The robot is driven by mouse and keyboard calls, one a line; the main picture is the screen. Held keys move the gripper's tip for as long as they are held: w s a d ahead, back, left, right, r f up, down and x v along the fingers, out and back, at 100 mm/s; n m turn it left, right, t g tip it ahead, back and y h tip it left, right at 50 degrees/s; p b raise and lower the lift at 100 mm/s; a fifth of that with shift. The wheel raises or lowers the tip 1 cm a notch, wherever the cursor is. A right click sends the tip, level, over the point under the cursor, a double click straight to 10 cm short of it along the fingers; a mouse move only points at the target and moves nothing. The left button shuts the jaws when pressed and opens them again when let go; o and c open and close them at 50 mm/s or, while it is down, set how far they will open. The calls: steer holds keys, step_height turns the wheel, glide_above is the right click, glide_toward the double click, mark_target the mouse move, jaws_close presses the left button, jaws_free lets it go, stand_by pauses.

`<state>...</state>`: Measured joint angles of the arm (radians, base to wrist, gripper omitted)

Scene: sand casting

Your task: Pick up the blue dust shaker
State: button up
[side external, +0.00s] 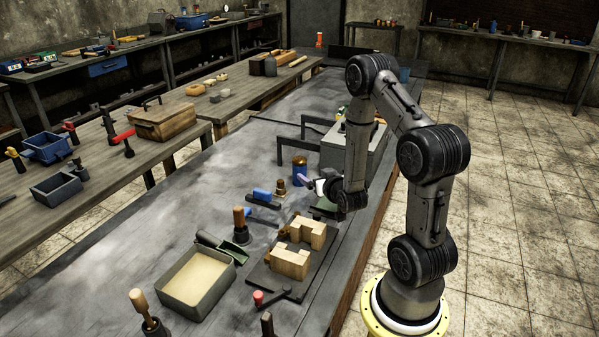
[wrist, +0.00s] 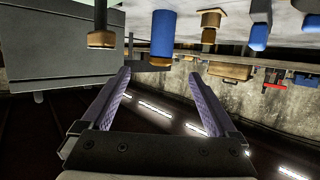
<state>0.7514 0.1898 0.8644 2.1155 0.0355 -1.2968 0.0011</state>
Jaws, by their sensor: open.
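The blue dust shaker (side external: 299,172) is a blue cylinder with an orange-brown top. It stands upright on the grey bench in the side view, just beyond my gripper (side external: 314,184). The wrist view looks upside down, with the bench along the top. There the shaker (wrist: 162,36) hangs at top centre, its gold-brown end downward. My gripper (wrist: 160,73) is open and empty. Its two fingers point toward the shaker, which lines up with the gap between them but appears beyond the tips.
A large grey box (side external: 372,158) stands close behind my gripper. Blue-handled brushes (side external: 262,194) and a small brass-coloured piece (side external: 281,187) are near the shaker. Wooden pattern blocks (side external: 291,262), a wooden-handled rammer (side external: 239,216) and a sand tray (side external: 164,291) lie nearer the camera.

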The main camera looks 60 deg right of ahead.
mark_target(302, 166)
steer(key=x, duration=1.3)
steer(key=shift+w, duration=0.25)
steer(key=shift+r, duration=0.1)
jaws_close()
